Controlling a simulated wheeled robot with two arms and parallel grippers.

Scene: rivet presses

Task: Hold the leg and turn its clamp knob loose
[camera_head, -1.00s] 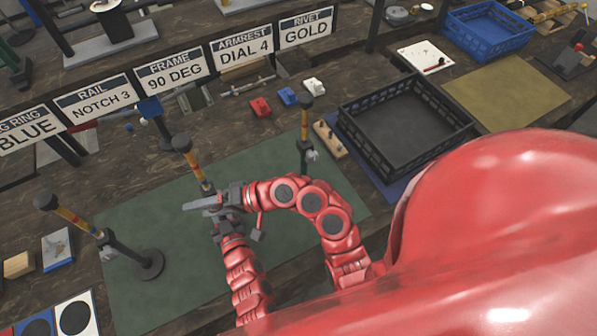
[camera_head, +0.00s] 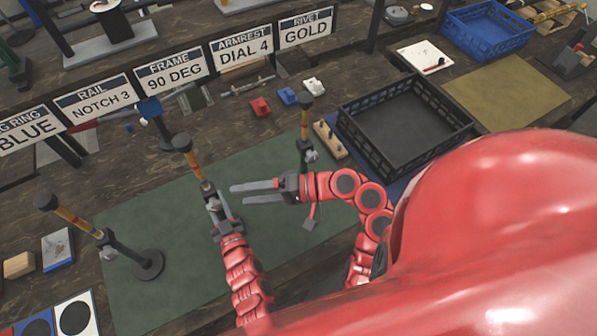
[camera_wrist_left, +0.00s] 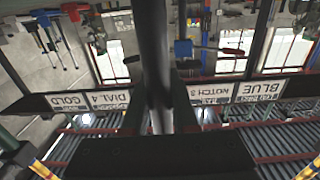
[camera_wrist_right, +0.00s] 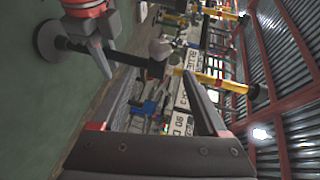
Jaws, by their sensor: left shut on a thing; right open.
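The middle leg (camera_head: 190,160), with a black cap, yellow-orange upper tube and dark lower part, stands over the green mat (camera_head: 180,255). My left gripper (camera_head: 221,214) is shut on its lower part. In the left wrist view its dark shaft (camera_wrist_left: 155,55) runs between the fingers. My right gripper (camera_head: 241,193) is open and empty, to the right of the leg, fingers pointing towards it. The right wrist view shows the yellow tube (camera_wrist_right: 222,84), the grey clamp knob (camera_wrist_right: 160,49) and the round base (camera_wrist_right: 52,42). The knob lies beyond the open fingers, apart from them.
Another leg (camera_head: 75,217) stands at the left on a round base, and one (camera_head: 304,135) at the right. A black crate (camera_head: 400,115) and a wooden peg block (camera_head: 330,139) lie further right. Label signs (camera_head: 172,72) line the back. The mat's front is clear.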

